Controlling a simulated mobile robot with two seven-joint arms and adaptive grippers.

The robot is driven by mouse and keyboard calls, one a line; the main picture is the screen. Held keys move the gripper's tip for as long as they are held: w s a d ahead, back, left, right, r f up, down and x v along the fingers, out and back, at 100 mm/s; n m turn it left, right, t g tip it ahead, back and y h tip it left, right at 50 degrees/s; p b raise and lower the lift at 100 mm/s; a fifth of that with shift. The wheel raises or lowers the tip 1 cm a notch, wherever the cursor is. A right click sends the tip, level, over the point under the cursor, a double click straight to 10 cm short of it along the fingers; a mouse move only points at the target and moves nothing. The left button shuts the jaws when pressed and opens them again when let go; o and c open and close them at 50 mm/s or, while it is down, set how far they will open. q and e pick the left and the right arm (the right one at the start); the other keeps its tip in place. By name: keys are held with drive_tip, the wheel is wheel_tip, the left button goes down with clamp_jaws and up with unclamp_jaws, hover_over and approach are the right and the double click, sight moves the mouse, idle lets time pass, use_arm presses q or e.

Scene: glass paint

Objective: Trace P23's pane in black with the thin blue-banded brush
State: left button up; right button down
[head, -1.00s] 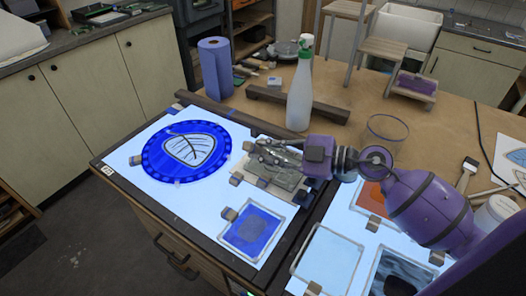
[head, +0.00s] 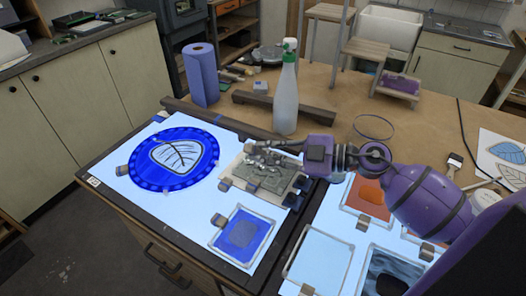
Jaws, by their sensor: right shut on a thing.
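My right gripper (head: 262,153) reaches in from the right, over a grey patterned pane (head: 268,178) on the lit table (head: 165,210). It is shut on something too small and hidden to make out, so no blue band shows. The gripper covers part of the grey pane's far edge; I cannot tell whether anything touches the glass. A round blue pane with a dark-veined white leaf (head: 172,152) lies to the left. A square pane with a blue middle (head: 241,234) lies in front. No P23 label is readable. My left gripper is not in view.
A pale blue pane (head: 318,258), a dark-centred pane (head: 388,284) and an orange pane (head: 369,196) lie at right. Behind stand a spray bottle (head: 285,100), a blue paper roll (head: 202,75) and a glass bowl (head: 373,128). A wide brush (head: 454,165) lies far right.

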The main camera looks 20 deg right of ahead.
drive_tip(key=shift+s+d, duration=0.6)
drive_tip(key=shift+s, duration=0.1)
drive_tip(key=shift+s+d, duration=0.3)
drive_tip(key=shift+s, duration=0.6)
drive_tip(key=shift+s+d, duration=0.15)
drive_tip(key=shift+s, duration=1)
drive_tip(key=shift+w+a, duration=0.55)
drive_tip(key=shift+a, duration=0.65)
drive_tip(key=shift+w+a, duration=0.6)
drive_tip(key=shift+a, duration=0.6)
drive_tip(key=shift+w+a, duration=0.55)
drive_tip(key=shift+a, duration=0.65)
drive_tip(key=shift+w+d, duration=0.15)
drive_tip(key=shift+w, duration=0.5)
drive_tip(key=shift+w+d, duration=0.2)
drive_tip(key=shift+d, duration=0.3)
drive_tip(key=f+v, duration=0.1)
drive_tip(key=v, duration=0.5)
drive_tip(key=shift+s, duration=0.45)
drive_tip(key=shift+f, duration=0.1)
